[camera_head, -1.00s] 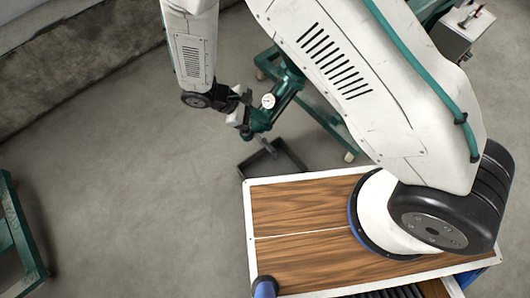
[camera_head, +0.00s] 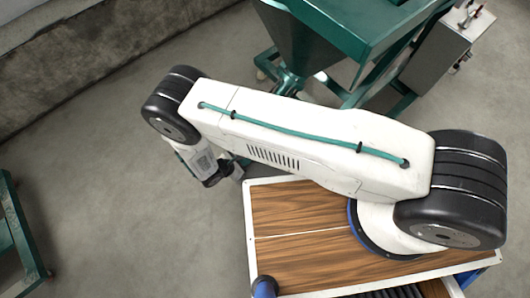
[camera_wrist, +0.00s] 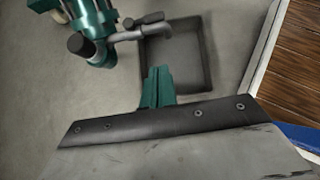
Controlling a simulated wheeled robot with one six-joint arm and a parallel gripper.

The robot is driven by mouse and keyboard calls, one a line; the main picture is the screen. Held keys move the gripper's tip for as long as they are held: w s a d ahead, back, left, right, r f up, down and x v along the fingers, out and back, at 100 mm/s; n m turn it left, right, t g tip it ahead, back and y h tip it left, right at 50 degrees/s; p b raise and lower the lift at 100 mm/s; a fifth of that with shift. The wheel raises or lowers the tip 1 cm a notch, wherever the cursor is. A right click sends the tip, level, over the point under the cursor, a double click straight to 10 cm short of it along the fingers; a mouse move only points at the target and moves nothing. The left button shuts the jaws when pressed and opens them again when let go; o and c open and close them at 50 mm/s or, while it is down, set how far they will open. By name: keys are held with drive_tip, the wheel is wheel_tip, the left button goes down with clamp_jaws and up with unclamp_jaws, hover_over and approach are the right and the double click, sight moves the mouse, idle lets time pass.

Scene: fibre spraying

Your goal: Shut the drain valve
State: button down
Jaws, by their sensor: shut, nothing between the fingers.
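The drain valve shows in the wrist view as a teal pipe fitting (camera_wrist: 93,22) at the upper left. In the head view my arm hides most of the valve and tray; the teal pipe above (camera_head: 285,80) shows beyond the arm.
A teal hopper (camera_head: 330,35) on a frame stands at the top, with a grey box (camera_head: 440,55) to its right. The wood-topped bench (camera_head: 290,215) carries my arm's base. A teal frame (camera_head: 18,235) stands at far left. Open concrete floor lies left of the bench.

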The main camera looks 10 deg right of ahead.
drive_tip(key=w+d+r+x, duration=0.1)
drive_tip(key=r+x, duration=0.1)
drive_tip(key=x, duration=1)
drive_tip(key=shift+w+d+f, duration=0.25)
drive_tip(key=shift+d, duration=0.4)
